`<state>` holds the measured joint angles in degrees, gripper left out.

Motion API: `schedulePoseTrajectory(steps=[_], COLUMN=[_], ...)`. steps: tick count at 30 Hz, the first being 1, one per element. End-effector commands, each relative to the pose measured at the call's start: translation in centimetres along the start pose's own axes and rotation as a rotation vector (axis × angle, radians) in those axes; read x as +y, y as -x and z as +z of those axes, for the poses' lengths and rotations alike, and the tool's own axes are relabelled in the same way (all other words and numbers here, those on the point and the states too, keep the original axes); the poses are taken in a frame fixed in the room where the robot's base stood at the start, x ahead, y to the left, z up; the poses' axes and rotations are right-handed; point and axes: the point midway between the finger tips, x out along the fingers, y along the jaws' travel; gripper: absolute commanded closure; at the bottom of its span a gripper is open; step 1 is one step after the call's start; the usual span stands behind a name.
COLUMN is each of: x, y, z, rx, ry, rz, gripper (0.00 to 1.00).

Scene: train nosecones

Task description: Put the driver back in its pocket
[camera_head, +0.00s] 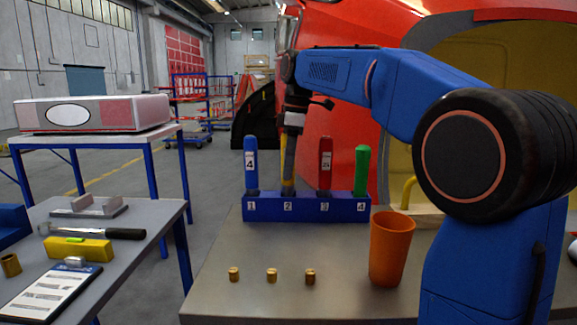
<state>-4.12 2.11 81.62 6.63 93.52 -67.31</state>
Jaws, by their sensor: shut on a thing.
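A blue rack (306,209) with pockets numbered 1 to 4 stands on the near table. My gripper (292,127) is above pocket 2, shut on the top of a yellow driver (288,165). The yellow driver hangs upright, its lower end at the rack's top by the number 2; I cannot tell how deep it sits. A blue driver (251,170) stands at pocket 1, a red driver (325,165) at pocket 3 and a green driver (361,170) at pocket 4. The fingertips are small and partly dark.
An orange cup (391,249) stands right of the rack's front. Three brass fittings (272,275) stand in a row before the rack. A left bench holds a hammer (95,232), a yellow block (78,249) and a clipboard (50,292). A red nosecone (350,60) rises behind.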

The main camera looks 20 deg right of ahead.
Motion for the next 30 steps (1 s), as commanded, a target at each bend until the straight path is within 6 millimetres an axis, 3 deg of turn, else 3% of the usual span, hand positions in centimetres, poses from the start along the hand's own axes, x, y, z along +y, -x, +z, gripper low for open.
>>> schedulePoseTrajectory(steps=[24, 25, 27, 30], x=[0.0, 0.0, 0.0, 0.0], y=[-1.1, -1.1, -1.1, -1.1], z=[0.1, 0.1, 0.1, 0.1], rx=[0.0, 0.0, 0.0, 0.0], ry=[0.0, 0.0, 0.0, 0.0], rz=[0.001, 0.001, 0.001, 0.0], gripper=[1.0, 0.69, 0.52, 0.49])
